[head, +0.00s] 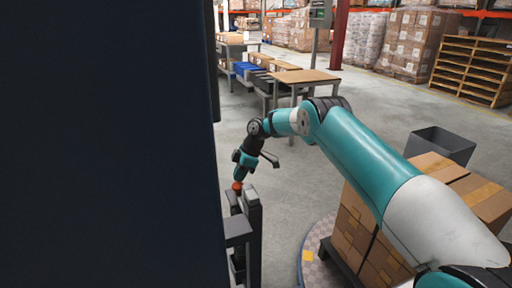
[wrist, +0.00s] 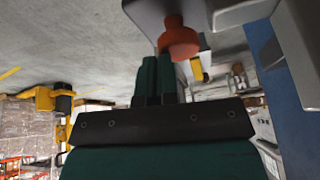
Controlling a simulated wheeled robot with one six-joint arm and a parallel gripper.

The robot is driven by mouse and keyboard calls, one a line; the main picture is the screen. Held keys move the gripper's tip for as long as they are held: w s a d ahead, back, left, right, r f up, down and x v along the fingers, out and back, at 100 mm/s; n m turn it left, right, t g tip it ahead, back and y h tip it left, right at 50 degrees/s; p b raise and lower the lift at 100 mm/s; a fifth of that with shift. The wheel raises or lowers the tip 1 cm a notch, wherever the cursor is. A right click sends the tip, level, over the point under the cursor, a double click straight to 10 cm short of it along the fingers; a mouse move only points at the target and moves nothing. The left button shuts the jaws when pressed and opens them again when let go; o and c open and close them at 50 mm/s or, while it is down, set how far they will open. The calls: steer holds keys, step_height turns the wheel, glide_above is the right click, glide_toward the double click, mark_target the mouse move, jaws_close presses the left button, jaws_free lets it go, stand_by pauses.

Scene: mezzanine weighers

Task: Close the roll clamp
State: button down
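An orange-red knob (head: 237,186) shows in the head view at the top of a grey machine frame (head: 254,240), directly under my gripper (head: 238,176). In the wrist view the knob (wrist: 179,38) hangs from a pale grey part (wrist: 228,14), just past and right of my fingertips (wrist: 158,60). My two dark green fingers are close together with nothing visible between them. They look very near the knob; I cannot tell whether they touch it. The roll clamp itself cannot be clearly made out apart from this knob and the parts beside it.
A large dark blue panel (head: 105,145) fills the left of the head view, close to the machine. Stacked cartons on a pallet (head: 365,235) stand under my arm at the right. A wooden-topped table (head: 305,76) stands behind. The floor between is clear.

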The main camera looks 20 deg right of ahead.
steer(key=shift+s+f, duration=0.35)
steer(key=shift+f, duration=0.4)
steer(key=w+a+p+v, duration=0.1)
steer(key=p+v, duration=0.4)
steer(key=v, duration=1.4)
steer(key=s+a+r+m+t, duration=0.1)
steer(key=s+a+r+m, duration=0.4)
steer(key=s+r+m, duration=0.3)
steer(key=s+d+f+m+t+h, duration=0.15)
steer(key=s+m, duration=0.25)
steer(key=s, duration=0.9)
steer(key=s+d+m+h, duration=0.1)
steer(key=s+m+h, duration=0.2)
steer(key=s, duration=1)
steer(key=s+a+r+n+g+y+p, duration=0.1)
steer(key=s+a+r+n+p, duration=0.1)
steer(key=r, duration=0.4)
steer(key=s+a+r+n+g+y+p, duration=0.1)
steer(key=s+a+r+n+p, duration=0.1)
steer(key=s+a+r+p, duration=0.2)
steer(key=s+a+r+n+g+y+p, duration=0.1)
steer(key=s+a+r+n+y+p, duration=0.1)
steer(key=a+r, duration=0.6)
steer(key=s+r+n+p, duration=0.1)
steer(key=s+p, duration=0.1)
steer(key=p, duration=0.1)
